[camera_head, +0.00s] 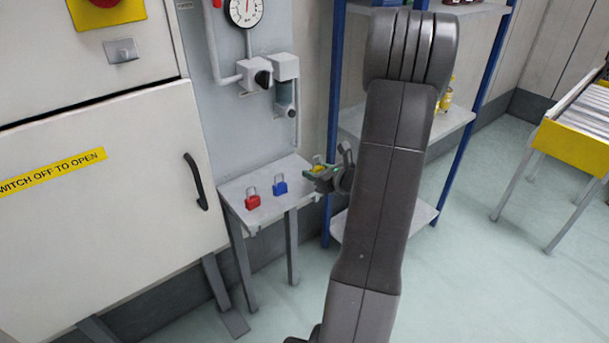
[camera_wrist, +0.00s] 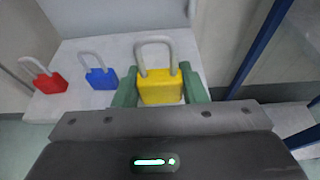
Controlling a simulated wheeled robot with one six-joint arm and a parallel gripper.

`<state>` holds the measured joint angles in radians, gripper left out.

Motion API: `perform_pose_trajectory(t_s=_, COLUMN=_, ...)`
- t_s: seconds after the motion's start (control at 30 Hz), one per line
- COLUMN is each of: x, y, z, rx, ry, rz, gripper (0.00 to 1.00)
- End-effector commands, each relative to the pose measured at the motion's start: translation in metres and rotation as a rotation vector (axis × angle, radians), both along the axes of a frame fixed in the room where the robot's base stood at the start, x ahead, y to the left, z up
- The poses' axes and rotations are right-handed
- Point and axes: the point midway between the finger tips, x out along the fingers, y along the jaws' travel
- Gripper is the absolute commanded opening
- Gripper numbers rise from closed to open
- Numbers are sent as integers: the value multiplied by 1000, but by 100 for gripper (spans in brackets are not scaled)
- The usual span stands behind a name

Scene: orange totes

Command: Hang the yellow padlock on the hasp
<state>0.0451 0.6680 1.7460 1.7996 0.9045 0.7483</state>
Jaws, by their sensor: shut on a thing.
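The yellow padlock (camera_wrist: 161,88) stands upright with its grey shackle up in the wrist view, between the two green fingers of my gripper (camera_wrist: 160,92). My gripper is shut on its body. In the head view my gripper (camera_head: 322,176) is at the right end of the small grey shelf, and only a bit of the yellow padlock (camera_head: 318,168) shows. I cannot tell whether the padlock still touches the shelf.
A red padlock (camera_head: 252,198) and a blue padlock (camera_head: 280,185) stand on the grey shelf (camera_head: 262,209), left of my gripper. The cabinet door has a black handle (camera_head: 196,181). A blue-post rack (camera_head: 334,120) stands behind my arm.

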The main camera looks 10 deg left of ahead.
Motion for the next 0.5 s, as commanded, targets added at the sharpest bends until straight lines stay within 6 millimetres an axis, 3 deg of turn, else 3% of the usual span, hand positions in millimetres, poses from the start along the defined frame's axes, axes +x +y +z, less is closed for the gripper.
perform_pose_trajectory(t_s=0.5, x=-25, y=-33, z=0, rx=0, ry=0, rz=-1, gripper=18)
